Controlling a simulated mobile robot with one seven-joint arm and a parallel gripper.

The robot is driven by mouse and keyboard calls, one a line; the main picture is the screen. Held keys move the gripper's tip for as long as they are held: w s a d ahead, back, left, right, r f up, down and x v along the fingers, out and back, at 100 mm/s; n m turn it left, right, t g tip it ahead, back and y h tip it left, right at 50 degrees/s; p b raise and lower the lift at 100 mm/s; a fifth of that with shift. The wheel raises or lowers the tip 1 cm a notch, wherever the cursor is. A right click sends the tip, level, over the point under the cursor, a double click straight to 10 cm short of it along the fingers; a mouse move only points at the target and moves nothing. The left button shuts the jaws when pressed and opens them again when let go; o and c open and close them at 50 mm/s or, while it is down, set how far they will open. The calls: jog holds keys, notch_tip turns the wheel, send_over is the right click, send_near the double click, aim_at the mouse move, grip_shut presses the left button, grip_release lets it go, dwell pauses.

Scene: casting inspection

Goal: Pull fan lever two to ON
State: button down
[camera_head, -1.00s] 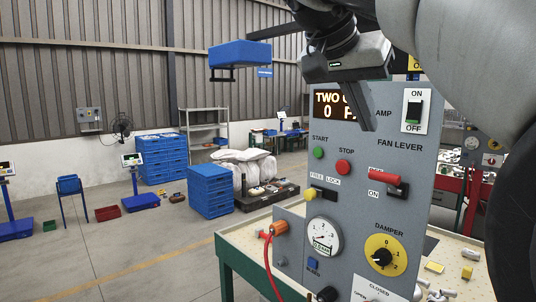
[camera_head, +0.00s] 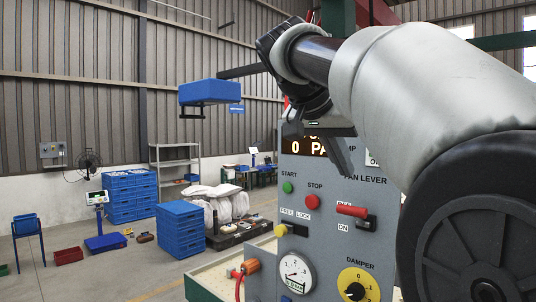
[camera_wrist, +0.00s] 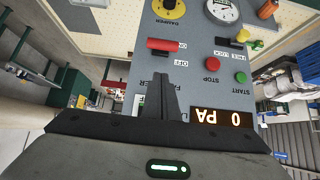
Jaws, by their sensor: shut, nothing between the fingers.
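The fan lever (camera_head: 352,210) is a red handle on the grey control panel (camera_head: 320,240), under the partly covered "FAN LEVER" label. It sticks out beside the OFF marking, with ON printed below it. It also shows as a red bar in the upside-down wrist view (camera_wrist: 163,44). My gripper (camera_head: 346,170) is in front of the panel, just above the lever and apart from it in the picture. Its fingers are together and empty, pointing toward the lever in the wrist view (camera_wrist: 158,80). My gripper and arm hide the panel's upper part.
The display (camera_head: 312,150) reads 0 PA. A green START button (camera_head: 287,187), red STOP button (camera_head: 312,201), yellow FREE/LOCK knob (camera_head: 281,230), gauge (camera_head: 294,272) and yellow damper dial (camera_head: 358,286) surround the lever. Blue crates (camera_head: 180,229) stand on the floor at left.

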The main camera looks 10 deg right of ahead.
aim_at(350, 207)
notch_tip(350, 207, down, 6)
jog(key=w+d, duration=0.1)
jog(key=d, duration=0.1)
jog(key=shift+w+f+b, duration=0.25)
jog(key=shift+w+b, duration=0.05)
jog(key=shift+b, duration=0.05)
jog(key=b, duration=0.1)
jog(key=f+b, duration=0.1)
jog(key=b, duration=0.1)
jog(key=shift+s+a+t+h, duration=0.25)
jog(key=shift+a+t+h, duration=0.05)
jog(key=shift+h, duration=0.1)
jog(key=shift+s+a+f+b, duration=0.15)
jog(key=shift+f+b, duration=0.1)
jog(key=shift+b, duration=0.5)
